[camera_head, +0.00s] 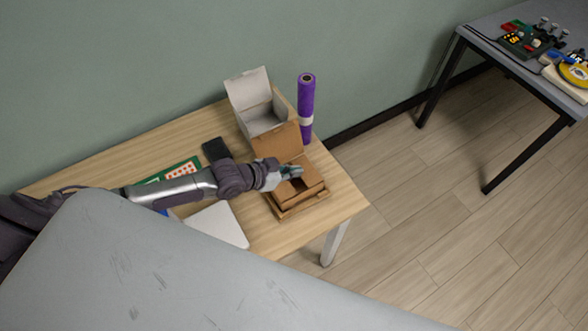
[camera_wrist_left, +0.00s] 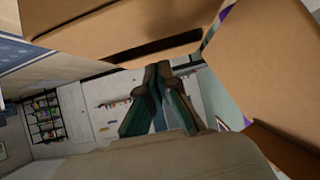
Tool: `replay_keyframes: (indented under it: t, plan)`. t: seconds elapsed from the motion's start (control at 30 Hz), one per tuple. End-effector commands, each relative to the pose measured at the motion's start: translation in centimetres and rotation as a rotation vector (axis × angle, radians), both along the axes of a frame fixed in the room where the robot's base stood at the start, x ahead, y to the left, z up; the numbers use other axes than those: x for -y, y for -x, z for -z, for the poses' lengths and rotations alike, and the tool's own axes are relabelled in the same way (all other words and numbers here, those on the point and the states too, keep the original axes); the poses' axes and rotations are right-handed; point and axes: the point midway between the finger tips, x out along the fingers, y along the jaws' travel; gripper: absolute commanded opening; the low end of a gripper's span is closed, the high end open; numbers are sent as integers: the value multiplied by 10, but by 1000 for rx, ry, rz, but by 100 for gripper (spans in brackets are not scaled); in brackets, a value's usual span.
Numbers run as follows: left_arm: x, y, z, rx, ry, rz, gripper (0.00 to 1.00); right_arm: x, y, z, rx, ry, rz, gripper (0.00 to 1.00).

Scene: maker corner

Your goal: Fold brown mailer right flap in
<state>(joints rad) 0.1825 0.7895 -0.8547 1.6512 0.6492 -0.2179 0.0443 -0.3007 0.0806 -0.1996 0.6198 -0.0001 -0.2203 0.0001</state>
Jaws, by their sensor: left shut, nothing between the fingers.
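The brown mailer (camera_head: 312,187) is a cardboard box near the right end of the wooden table. Its lid (camera_head: 278,141) stands up at the back, and a dark opening shows in its top. My left gripper (camera_head: 297,171) is at the box, over its opening and in front of the lid; I cannot tell whether it touches the cardboard. In the left wrist view the gripper's fingertips (camera_wrist_left: 158,72) are shut and empty, with brown cardboard (camera_wrist_left: 275,60) close on the right and above. The right flap's exact position is hard to make out. My right gripper is not in view.
An open white box (camera_head: 262,122) stands behind the mailer, with a purple roll (camera_head: 306,105) upright beside it. A dark block (camera_head: 216,149), a green sheet (camera_head: 180,170) and a light flat item (camera_head: 217,224) lie on the wooden table (camera_head: 345,195). A grey table (camera_head: 490,40) stands far right.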

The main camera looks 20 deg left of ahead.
Motion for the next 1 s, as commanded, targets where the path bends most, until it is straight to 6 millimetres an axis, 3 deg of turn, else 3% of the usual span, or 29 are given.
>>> replay_keyframes:
  t: [0.17, 0.43, 0.47, 0.5, 0.8, 1.0]
  plan:
    - [0, -1, -8, 0, 0, 0, 0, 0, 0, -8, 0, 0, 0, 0]
    - [4, -4, -53, 2, 1, -3, 0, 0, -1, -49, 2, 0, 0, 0]
    - [-3, 5, -40, -4, -3, -4, 0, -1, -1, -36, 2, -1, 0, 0]
    - [-9, 12, -40, -4, -3, -4, 0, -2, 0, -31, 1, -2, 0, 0]
    - [-43, 58, -56, -3, -3, -2, 0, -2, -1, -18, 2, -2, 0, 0]
    - [-55, 71, -62, -1, -1, -4, 0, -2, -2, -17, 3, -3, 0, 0]
